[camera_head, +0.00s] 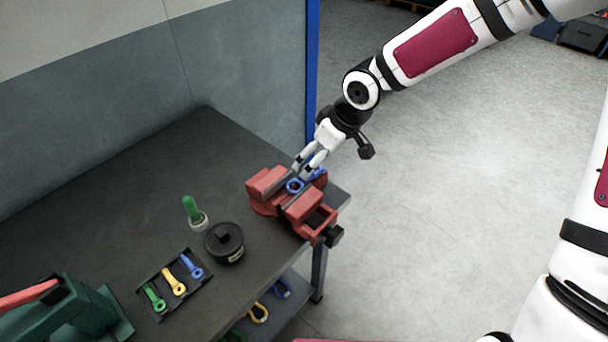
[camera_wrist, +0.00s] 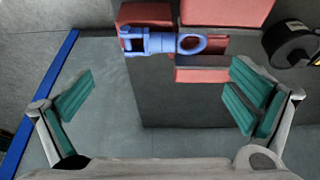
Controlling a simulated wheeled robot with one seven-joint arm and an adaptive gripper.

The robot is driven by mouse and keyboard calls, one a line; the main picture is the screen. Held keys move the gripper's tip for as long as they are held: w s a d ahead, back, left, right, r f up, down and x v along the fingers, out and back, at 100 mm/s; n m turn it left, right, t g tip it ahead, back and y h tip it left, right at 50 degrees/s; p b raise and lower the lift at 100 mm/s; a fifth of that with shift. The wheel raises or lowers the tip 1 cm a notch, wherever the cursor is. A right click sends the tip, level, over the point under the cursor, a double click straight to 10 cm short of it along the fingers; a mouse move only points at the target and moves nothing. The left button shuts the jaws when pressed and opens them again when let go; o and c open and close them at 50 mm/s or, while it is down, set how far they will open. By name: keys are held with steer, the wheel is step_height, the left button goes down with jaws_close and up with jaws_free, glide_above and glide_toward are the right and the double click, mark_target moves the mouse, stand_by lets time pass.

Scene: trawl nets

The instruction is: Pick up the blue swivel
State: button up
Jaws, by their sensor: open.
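The blue swivel (camera_head: 295,186) is at the red vise (camera_head: 266,187), with a ring end between the jaws and its other end partly hidden near my gripper. In the wrist view the swivel (camera_wrist: 160,40) lies crosswise, a forked block at left and a ring at right, against the red jaws (camera_wrist: 225,12). My gripper (camera_head: 307,166) is just above and behind the vise. In the wrist view its green-padded fingers (camera_wrist: 160,92) are wide apart and empty, with the swivel beyond their tips. I cannot tell how firmly the vise holds the swivel.
A black tray (camera_head: 162,311) holds green, yellow and blue eyed pieces. A black round spool (camera_head: 225,242) and a green-topped peg (camera_head: 192,210) stand between tray and vise. A green tool (camera_head: 72,315) is at lower left. A blue post (camera_head: 312,75) rises behind the bench.

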steer(key=shift+w+x, duration=0.2)
steer(key=shift+x, duration=4.1)
steer(key=c, duration=2)
